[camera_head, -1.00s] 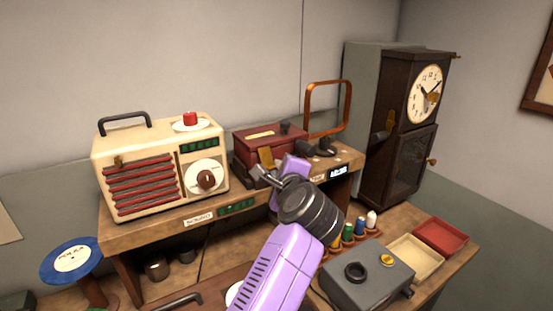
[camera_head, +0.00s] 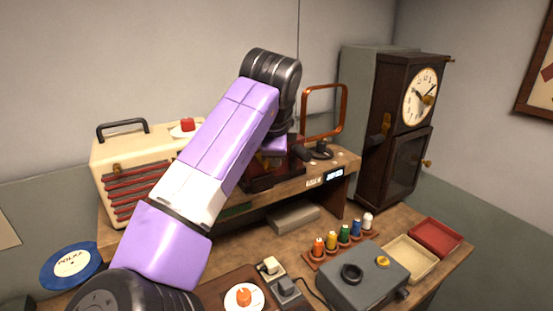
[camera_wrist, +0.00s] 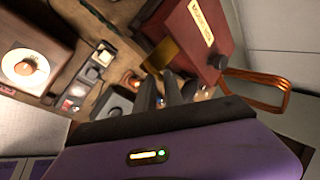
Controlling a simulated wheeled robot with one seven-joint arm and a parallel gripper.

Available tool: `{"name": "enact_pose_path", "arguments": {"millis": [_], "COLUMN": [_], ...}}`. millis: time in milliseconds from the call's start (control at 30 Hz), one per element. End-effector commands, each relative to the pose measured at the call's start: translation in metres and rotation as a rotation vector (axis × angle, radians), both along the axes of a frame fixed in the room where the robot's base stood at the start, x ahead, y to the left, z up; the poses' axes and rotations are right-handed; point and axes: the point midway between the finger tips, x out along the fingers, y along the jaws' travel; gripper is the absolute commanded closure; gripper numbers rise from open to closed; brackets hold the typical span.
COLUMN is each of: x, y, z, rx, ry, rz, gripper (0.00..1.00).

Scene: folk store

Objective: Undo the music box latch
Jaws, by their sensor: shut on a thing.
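The music box (camera_wrist: 195,38) is dark red with a pale label on its lid. In the wrist view it stands at the top right; in the head view my arm hides most of it, and a dark red part (camera_head: 284,172) shows on the shelf. The brass latch (camera_wrist: 161,57) is a flat plate at the box's front edge, just beyond my fingertips. My gripper (camera_wrist: 168,84) is at the latch's lower end and is shut on it, though the exact contact is hard to see. In the head view my arm hides the fingers.
A cream radio (camera_head: 125,180) stands left of the box, partly behind my arm. A copper-coloured loop (camera_head: 345,112) and a tall clock (camera_head: 400,130) stand to the right. Below are coloured spools (camera_head: 344,233), a grey box (camera_head: 362,278) and shallow trays (camera_head: 437,236).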

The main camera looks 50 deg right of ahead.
Motion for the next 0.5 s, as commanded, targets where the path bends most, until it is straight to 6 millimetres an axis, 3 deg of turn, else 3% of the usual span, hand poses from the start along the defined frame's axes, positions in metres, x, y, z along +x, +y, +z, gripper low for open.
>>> {"name": "enact_pose_path", "arguments": {"millis": [500], "x": [0.003], "y": [0.0005], "z": [0.0029], "rx": [0.017], "ry": [0.053], "rz": [0.004], "gripper": [1.0]}}
